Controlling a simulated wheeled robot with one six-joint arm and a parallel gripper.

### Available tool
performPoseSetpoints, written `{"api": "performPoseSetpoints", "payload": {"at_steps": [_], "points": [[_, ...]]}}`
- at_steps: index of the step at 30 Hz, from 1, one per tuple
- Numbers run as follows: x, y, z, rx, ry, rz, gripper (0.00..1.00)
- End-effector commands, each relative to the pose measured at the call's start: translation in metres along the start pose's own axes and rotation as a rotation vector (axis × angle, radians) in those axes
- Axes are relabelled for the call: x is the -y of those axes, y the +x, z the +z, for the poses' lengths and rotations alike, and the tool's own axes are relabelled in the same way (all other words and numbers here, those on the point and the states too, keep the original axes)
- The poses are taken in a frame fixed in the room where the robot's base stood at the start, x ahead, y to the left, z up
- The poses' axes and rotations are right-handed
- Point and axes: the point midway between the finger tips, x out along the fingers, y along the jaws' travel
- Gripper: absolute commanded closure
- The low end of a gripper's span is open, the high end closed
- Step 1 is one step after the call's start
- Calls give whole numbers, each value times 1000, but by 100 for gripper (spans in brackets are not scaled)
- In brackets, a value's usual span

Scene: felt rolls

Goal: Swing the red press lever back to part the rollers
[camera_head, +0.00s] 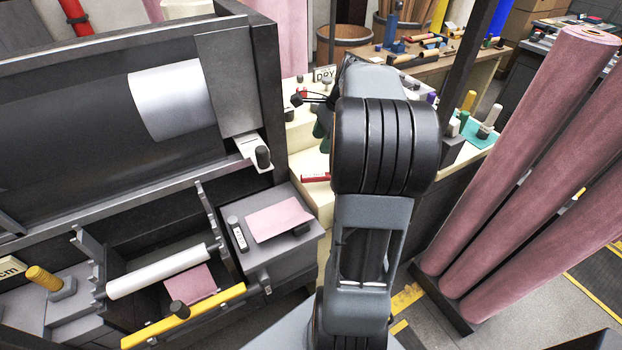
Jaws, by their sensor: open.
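A red bar with a dark band (75,16) stands at the top left edge, cut off by the frame; I cannot tell whether it is the press lever. A white roller (160,272) lies across toothed side racks at lower left, over a pink felt piece (190,286). A wide dark surface (60,135) in a grey frame is behind it, with a pale sheet (171,98) on it.
A yellow bar with a black knob (185,317) crosses the front of the roller tray. A grey block (282,236) bears a pink felt sheet. Tall pink felt rolls (530,160) stand at right. A red labelled item (316,177) lies on a cream shelf.

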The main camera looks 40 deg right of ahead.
Motion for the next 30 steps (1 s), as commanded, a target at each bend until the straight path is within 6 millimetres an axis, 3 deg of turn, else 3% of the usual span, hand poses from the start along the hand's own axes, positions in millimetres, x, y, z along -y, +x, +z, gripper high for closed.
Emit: {"api": "performPoseSetpoints", "payload": {"at_steps": [3, 6, 21, 30], "points": [[7, 4, -21, 32, 123, 2, 47], [9, 13, -25, 43, 162, 4, 47], [9, 103, -20, 43, 162, 6, 47], [9, 133, -19, 42, 161, 3, 47]]}}
